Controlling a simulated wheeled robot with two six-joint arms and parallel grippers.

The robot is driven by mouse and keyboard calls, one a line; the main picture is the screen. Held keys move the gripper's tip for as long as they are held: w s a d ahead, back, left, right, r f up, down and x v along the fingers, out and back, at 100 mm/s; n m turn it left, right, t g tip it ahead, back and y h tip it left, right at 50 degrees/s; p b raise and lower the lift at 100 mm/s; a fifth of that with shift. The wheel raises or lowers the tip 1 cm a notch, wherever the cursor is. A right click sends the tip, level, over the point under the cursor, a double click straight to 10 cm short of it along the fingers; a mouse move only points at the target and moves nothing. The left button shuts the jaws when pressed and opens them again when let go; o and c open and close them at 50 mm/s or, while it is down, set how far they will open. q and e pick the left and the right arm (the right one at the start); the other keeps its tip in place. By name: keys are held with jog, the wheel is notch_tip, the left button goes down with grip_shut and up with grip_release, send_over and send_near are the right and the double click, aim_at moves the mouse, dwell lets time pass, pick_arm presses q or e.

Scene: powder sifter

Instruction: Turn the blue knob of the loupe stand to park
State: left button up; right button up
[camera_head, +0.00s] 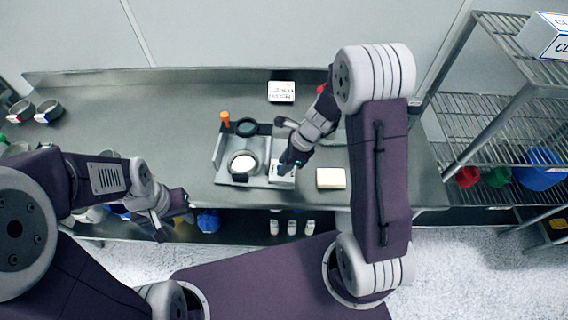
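The loupe stand (219,158) is on the steel bench, left of my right gripper. It has a grey base, an orange-topped post (225,119), a dark ring (246,127) and a round white disc (243,163). A whitish block (283,182) is at its right side. My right gripper (285,168) points down at this block, its tips at or just above the top. The blue knob is not clearly visible; the gripper covers that spot. Whether the fingers are open or touching is unclear. My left gripper (187,206) is near the bench's front edge, apart from the stand; its finger state is unclear.
A cream block (331,178) lies close right of the stand. A white labelled box (281,91) stands at the back, with a red item (322,88) partly behind my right arm. Two round containers (48,110) are at far left. Wire shelving (490,110) stands right. The bench left of the stand is clear.

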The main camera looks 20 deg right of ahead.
jog(key=shift+d, duration=0.1)
jog(key=shift+c, duration=1)
grip_shut()
